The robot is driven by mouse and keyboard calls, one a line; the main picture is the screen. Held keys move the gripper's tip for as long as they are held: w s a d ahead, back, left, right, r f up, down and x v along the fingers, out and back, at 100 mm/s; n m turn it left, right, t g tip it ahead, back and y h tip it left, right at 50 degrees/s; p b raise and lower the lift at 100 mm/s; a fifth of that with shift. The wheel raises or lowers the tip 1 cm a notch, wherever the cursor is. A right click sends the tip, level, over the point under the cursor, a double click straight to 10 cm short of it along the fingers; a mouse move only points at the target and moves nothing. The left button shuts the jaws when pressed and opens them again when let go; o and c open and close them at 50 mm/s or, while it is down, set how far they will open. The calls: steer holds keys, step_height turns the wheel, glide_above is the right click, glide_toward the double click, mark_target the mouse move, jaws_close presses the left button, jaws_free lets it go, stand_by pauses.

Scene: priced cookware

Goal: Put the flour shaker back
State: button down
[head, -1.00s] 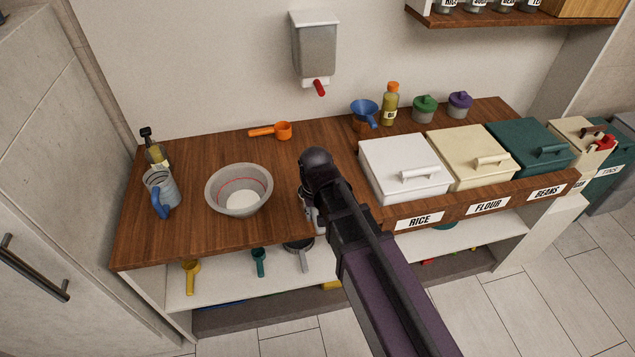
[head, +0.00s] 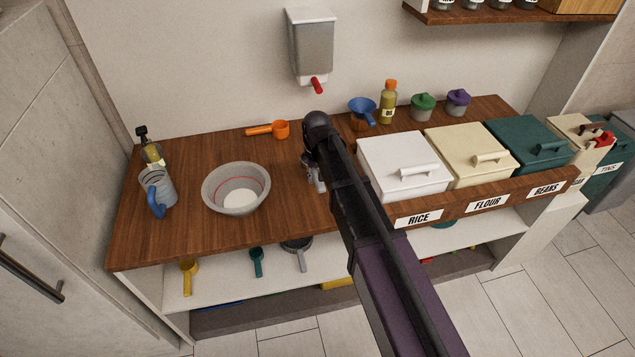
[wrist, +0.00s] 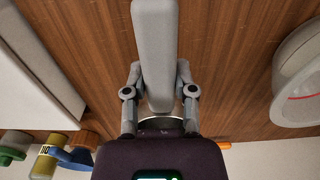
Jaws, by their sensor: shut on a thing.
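My gripper (wrist: 159,75) has one finger on each side of a long, pale grey, rounded thing, which I take to be the flour shaker (wrist: 155,35). Its far end runs out of the top of the wrist view, and a dark, silver-rimmed part shows near the palm. In the head view my gripper (head: 314,180) is over the wooden counter (head: 270,225), between the grey bowl and the rice bin. My arm hides most of what it holds there. I cannot tell whether the held thing touches the counter.
The grey bowl (head: 236,189) stands left of my gripper, and the white rice bin (head: 400,168) stands close on the right. A wall dispenser (head: 311,45) hangs above.

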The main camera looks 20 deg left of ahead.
mark_target(317, 171)
steer(key=shift+w, duration=0.1)
steer(key=shift+w+a, duration=0.1)
steer(key=shift+w, duration=0.15)
steer(key=shift+w+a+f+b, duration=0.1)
steer(key=shift+w+f+b, duration=0.2)
steer(key=shift+f+b, duration=1.55)
steer(key=shift+f, duration=0.15)
steer(key=shift+c, duration=2.2)
jaws_free()
steer(key=shift+r, duration=0.2)
step_height(317, 171, up, 12)
steer(key=p, duration=1.2)
